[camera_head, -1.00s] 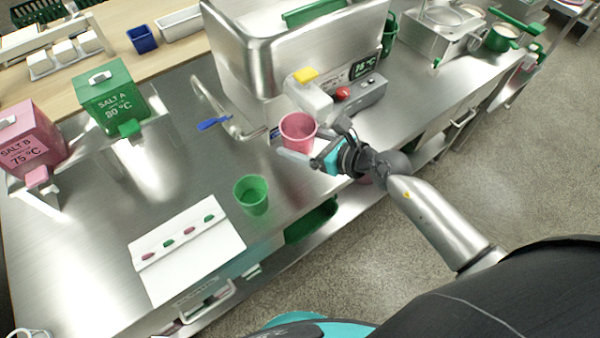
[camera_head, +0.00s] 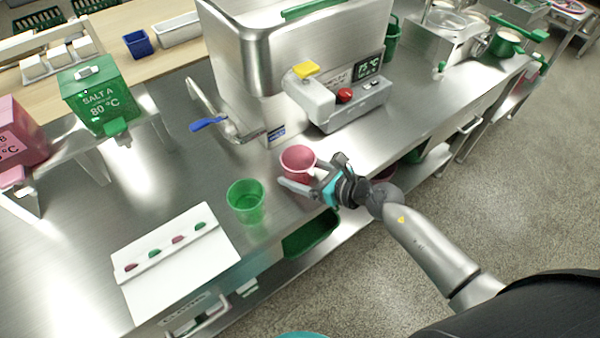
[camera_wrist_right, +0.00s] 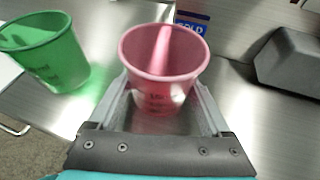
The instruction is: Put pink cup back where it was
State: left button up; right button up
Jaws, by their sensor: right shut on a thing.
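The pink cup (camera_head: 298,160) is upright at the front of the steel counter, below the mill's dispensing side. My right gripper (camera_head: 305,185) is shut on it, coming in from the right. In the right wrist view the pink cup (camera_wrist_right: 163,65) sits between the two fingers of my right gripper (camera_wrist_right: 165,105), with its open mouth showing and its inside pink. Whether its base touches the counter is hard to tell. My left gripper is not in view.
A green cup (camera_head: 245,202) stands to the left, near the front edge, beside a white card with pink and green marks (camera_head: 175,262). The steel mill (camera_head: 250,60) with a blue-handled tap (camera_head: 208,124) and control box (camera_head: 345,105) stands behind. Salt A box (camera_head: 98,95) is at left.

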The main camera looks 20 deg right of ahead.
jog(key=shift+f, duration=0.2)
jog(key=o, duration=1.2)
jog(key=shift+o, duration=0.2)
jog(key=shift+r, duration=0.1)
jog(key=shift+r, duration=0.15)
jog(key=v, duration=1.2)
jog(key=shift+p, duration=0.35)
jog(key=shift+r, duration=0.1)
